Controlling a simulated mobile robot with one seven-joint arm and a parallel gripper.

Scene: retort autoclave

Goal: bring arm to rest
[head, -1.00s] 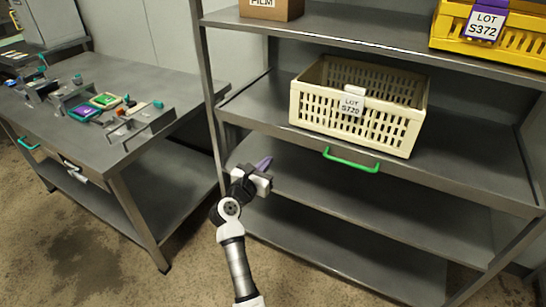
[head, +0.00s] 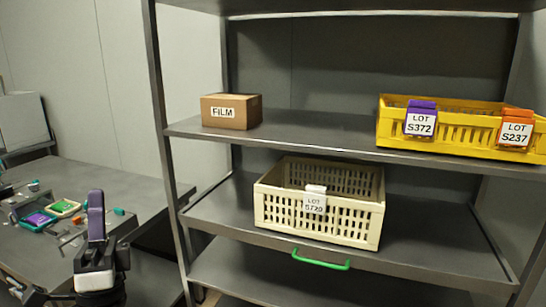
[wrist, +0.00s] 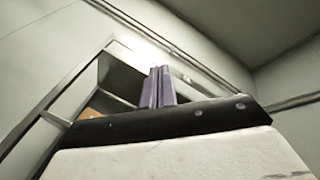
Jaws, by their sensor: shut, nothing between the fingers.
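My gripper (head: 96,212) is at the lower left of the head view, with its purple fingers pointing up. The fingers are shut with nothing between them. It stands in front of the left workbench, left of the shelf rack, and touches nothing that I can see. In the wrist view the shut purple fingers (wrist: 157,86) point up toward the wall and ceiling, with part of the rack (wrist: 60,95) behind them on the left. Most of my arm is out of the head view.
The rack holds a cream crate (head: 335,229) labelled LOT S720, a FILM box (head: 243,108) and a yellow crate (head: 460,144) with LOT S372 and LOT S237 tags. A green handle (head: 320,260) sticks out in front. The workbench (head: 90,180) carries small coloured items.

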